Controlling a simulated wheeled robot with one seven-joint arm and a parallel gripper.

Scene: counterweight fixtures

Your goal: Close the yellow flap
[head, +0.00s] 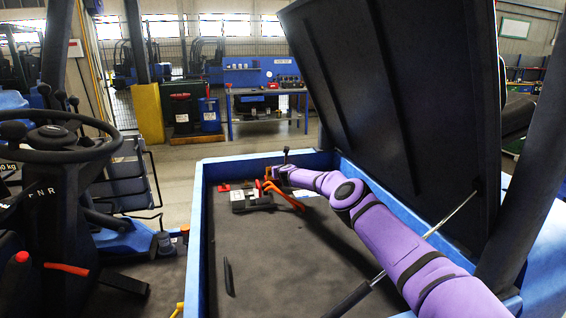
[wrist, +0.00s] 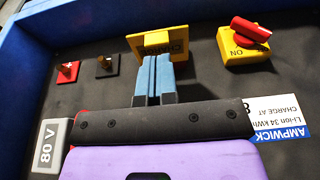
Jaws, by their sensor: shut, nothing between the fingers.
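The yellow flap (wrist: 135,46) is at the top centre of the wrist view, with dark lettering that reads like "CHARGE" on it. It appears tilted up from the dark panel; how far open it is I cannot tell. My gripper (wrist: 158,58) is shut and empty. Its blue fingertips overlap the flap's middle in the picture; whether they touch it is unclear. In the head view my purple arm reaches into the blue-rimmed bay, and my gripper (head: 272,176) is at its far end. I cannot make out the flap there.
A red rotary switch on a yellow base (wrist: 245,50) sits right of the flap. Red (wrist: 67,73) and black (wrist: 106,66) terminals lie left. A raised black lid (head: 400,100) stands over the bay's right side, with a strut (head: 440,226) near my arm.

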